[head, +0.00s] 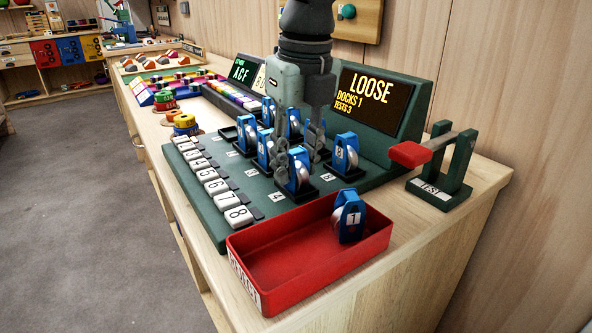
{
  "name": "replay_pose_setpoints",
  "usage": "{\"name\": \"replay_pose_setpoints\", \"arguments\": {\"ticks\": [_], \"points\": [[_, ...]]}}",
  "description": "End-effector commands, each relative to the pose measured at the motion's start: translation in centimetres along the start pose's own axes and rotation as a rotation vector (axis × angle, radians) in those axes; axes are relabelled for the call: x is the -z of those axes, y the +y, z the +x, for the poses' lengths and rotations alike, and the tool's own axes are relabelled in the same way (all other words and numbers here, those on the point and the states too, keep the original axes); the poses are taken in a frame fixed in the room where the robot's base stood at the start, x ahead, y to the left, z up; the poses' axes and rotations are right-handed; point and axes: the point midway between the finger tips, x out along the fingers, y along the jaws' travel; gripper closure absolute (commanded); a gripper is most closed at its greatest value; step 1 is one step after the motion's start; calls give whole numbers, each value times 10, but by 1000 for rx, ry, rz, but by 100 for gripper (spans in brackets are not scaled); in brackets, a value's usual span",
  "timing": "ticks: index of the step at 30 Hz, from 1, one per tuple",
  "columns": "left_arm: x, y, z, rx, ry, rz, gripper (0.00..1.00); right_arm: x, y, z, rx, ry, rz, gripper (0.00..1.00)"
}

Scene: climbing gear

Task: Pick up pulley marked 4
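Several blue pulleys with metal wheels stand in black docks on a green board (238,205). The blue pulley (300,180) by the board label 4 (277,197) stands upright in its dock; I cannot read a number on it. My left gripper (303,157) points down from above, its grey fingers apart on either side of the upper part of this pulley. It looks open; contact cannot be told. The fingers partly hide this pulley and the ones behind. My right gripper is not in view.
A red tray (300,262) in front holds a blue pulley marked 1 (349,217). White numbered keys (215,187) line the board's left side. A screen (372,100) reads LOOSE, DOCKS 1, TESTS 3. A green test stand with a red lever (410,154) is at the right.

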Motion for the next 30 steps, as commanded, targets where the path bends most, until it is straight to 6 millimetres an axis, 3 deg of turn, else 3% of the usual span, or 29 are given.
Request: {"name": "replay_pose_setpoints", "arguments": {"ticks": [1, 7, 17, 23, 26, 30], "points": [[0, 0, 0, 0, 0, 0, 78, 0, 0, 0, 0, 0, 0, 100], [0, 0, 0, 0, 0, 0, 100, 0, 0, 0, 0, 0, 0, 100], [-1, 0, -3, 1, -1, -1, 100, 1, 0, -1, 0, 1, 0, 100], [-3, -1, -22, 2, -1, -1, 100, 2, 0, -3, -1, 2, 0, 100], [-5, -1, -41, 4, -1, 0, 100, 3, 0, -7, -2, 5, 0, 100], [-16, 29, -56, 4, 0, -3, 100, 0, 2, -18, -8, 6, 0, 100]]}}
